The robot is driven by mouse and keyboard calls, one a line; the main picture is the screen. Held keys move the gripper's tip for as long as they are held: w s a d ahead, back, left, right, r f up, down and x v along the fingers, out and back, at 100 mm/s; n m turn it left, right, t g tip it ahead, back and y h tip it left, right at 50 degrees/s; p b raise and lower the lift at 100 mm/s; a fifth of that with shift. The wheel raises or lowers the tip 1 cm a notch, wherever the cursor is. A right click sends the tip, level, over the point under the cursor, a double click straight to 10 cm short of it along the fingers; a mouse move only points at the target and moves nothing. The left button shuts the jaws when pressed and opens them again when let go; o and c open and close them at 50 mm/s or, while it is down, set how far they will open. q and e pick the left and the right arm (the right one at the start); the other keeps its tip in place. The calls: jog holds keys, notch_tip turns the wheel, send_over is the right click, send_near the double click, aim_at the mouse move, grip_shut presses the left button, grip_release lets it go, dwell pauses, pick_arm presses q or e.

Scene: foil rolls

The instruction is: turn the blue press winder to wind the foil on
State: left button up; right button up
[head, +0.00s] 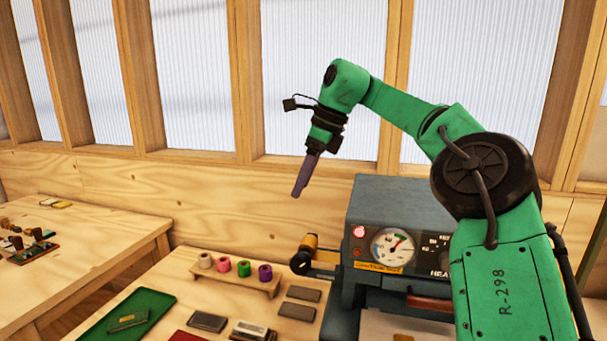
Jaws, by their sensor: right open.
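The blue-grey press (400,205) stands at the right of the bench, with a lit red lamp and a round dial on its front. At its left side is the winder (304,256), a black round knob with a brass-yellow part, on a short arm out from the press. My right gripper (300,186) hangs in the air above the winder, clear of it, fingers pointing down. It is open, with nothing seen in it; its purple fingers overlap in this view. My right arm hides the press's right part. My left gripper is not in view.
A wooden rack (232,279) holds several coloured foil rolls left of the press. Grey blocks (297,311) and a green tray (108,325) lie on the bench. Another table (60,265) stands at the left. A wooden wall with windows is behind.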

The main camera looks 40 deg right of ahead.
jog(key=g+h+p, duration=0.2)
jog(key=g+p, duration=0.2)
jog(key=p, duration=0.1)
send_over(298, 256)
notch_tip(298, 256, down, 7)
jog(key=shift+t, duration=0.3)
notch_tip(298, 256, down, 11)
jog(key=p, duration=0.2)
jog(key=shift+f+p, duration=0.1)
jog(key=shift+p, duration=0.25)
jog(key=shift+w+f, duration=0.1)
jog(key=shift+f, duration=0.35)
jog(key=shift+c, duration=0.3)
